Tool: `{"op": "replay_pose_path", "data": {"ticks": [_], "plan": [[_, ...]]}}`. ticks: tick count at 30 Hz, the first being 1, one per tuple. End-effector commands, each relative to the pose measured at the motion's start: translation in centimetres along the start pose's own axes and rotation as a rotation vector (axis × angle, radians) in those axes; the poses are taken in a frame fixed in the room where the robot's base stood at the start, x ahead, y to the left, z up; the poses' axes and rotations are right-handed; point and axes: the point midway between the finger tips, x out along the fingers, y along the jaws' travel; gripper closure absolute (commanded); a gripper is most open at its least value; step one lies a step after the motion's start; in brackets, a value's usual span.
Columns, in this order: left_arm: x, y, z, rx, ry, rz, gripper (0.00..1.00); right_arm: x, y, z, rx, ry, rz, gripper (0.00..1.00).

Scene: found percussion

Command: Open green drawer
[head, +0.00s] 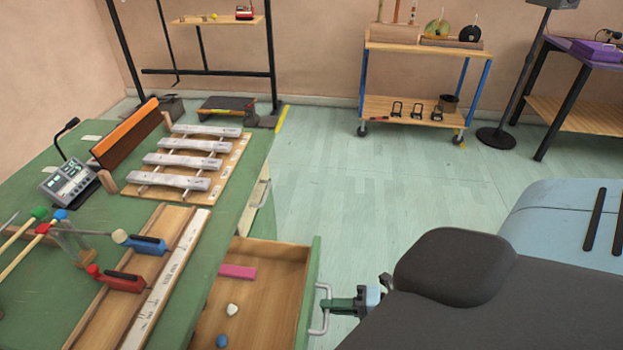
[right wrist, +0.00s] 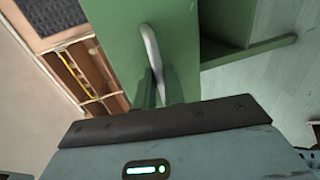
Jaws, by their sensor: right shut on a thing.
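The green drawer (head: 309,285) stands pulled out from the green workbench (head: 238,185), with its wooden inside showing. In it lie a pink block (head: 238,271), a white stone-like piece (head: 232,310) and a small blue ball (head: 221,341). My right gripper (head: 330,304) is at the drawer's pale metal handle (head: 323,318), shut on it. In the right wrist view the fingers (right wrist: 162,88) close around the handle (right wrist: 150,48) against the green front. The drawer's near end is cut off by the picture edge. My left gripper is not in view.
On the bench are a xylophone-like set of metal bars (head: 182,160), mallets (head: 18,240), red and blue clamps (head: 118,279) and a grey device (head: 70,180). A wheeled cart (head: 420,50) stands at the back. The floor between is clear.

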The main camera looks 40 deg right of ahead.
Motion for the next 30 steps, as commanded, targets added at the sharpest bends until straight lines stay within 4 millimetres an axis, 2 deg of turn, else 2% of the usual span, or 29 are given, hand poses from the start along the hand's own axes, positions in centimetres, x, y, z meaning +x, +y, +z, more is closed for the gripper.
{"op": "replay_pose_path", "data": {"ticks": [6, 18, 19, 23, 30], "plan": [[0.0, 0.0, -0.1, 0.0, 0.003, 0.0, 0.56, -1.4, -0.3, 0.0, 0.0, 0.0, 0.0, 1.0], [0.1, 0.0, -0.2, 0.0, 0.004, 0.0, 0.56, -1.5, -0.3, 0.1, 0.0, 0.0, 0.001, 1.0], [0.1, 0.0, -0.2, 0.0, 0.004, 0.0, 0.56, -1.5, -0.3, 0.1, 0.0, 0.0, 0.001, 0.85], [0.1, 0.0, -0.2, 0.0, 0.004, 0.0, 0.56, -1.5, -0.3, 0.1, 0.0, 0.0, 0.001, 0.69], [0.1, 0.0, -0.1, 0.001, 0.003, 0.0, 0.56, -1.5, -0.3, 0.0, 0.0, 0.0, 0.0, 0.69]]}}
